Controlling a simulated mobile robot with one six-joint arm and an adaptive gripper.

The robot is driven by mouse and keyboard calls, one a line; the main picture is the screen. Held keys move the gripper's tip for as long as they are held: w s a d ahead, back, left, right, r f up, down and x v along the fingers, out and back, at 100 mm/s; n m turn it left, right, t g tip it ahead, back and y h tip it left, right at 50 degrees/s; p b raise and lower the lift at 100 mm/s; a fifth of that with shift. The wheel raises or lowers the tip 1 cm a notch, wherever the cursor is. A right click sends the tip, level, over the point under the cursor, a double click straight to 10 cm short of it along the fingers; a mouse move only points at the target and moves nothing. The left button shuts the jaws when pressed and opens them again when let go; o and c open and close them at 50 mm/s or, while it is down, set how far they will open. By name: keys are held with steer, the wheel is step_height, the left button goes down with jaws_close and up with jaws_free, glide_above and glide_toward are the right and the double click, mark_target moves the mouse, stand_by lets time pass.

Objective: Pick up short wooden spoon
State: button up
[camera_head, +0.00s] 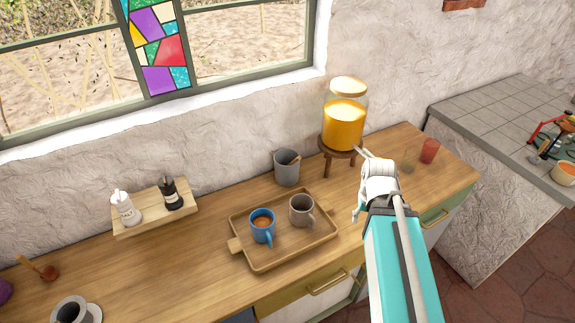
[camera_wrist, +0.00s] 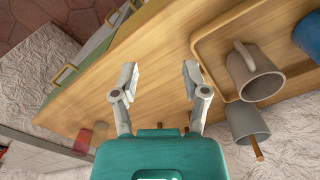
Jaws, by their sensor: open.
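A short wooden handle (camera_head: 292,161), which may be the short wooden spoon, sticks out of a grey cup (camera_head: 286,173) near the wall behind the tray. It also shows in the wrist view (camera_wrist: 256,147), with the grey cup (camera_wrist: 246,122) at right; its lower end is hidden inside. Another small wooden utensil (camera_head: 38,267) with a reddish-brown round end lies at the counter's far left. I cannot tell which one is meant. My gripper (camera_head: 362,186) is open and empty above the counter's right part. Its spread fingers (camera_wrist: 160,74) are apart from both utensils.
A wooden tray (camera_head: 270,262) holds a blue mug (camera_head: 262,226) and a grey mug (camera_head: 301,210). A jar of orange liquid (camera_head: 344,127) stands on a wooden stool (camera_head: 338,151). A red cup (camera_head: 430,151) stands at right.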

steer(key=shift+d, duration=0.1)
step_height(320, 180, up, 11)
steer(key=n+t+h+p, duration=0.1)
steer(key=n+p, duration=0.8)
steer(key=p, duration=0.2)
glide_above(295, 161)
steer(key=a, duration=0.1)
steer(key=shift+w+f, duration=0.1)
steer(key=shift+f+b, duration=0.15)
steer(key=shift+b, duration=0.15)
steer(key=f+b, duration=0.8)
steer(key=shift+w+d+f, duration=0.15)
steer(key=shift+w+d, duration=0.2)
steer(key=shift+d, duration=0.05)
steer(key=shift+w+d+f+b, duration=0.1)
steer(key=shift+w+f+b, duration=0.05)
steer(key=shift+f+b, duration=2.55)
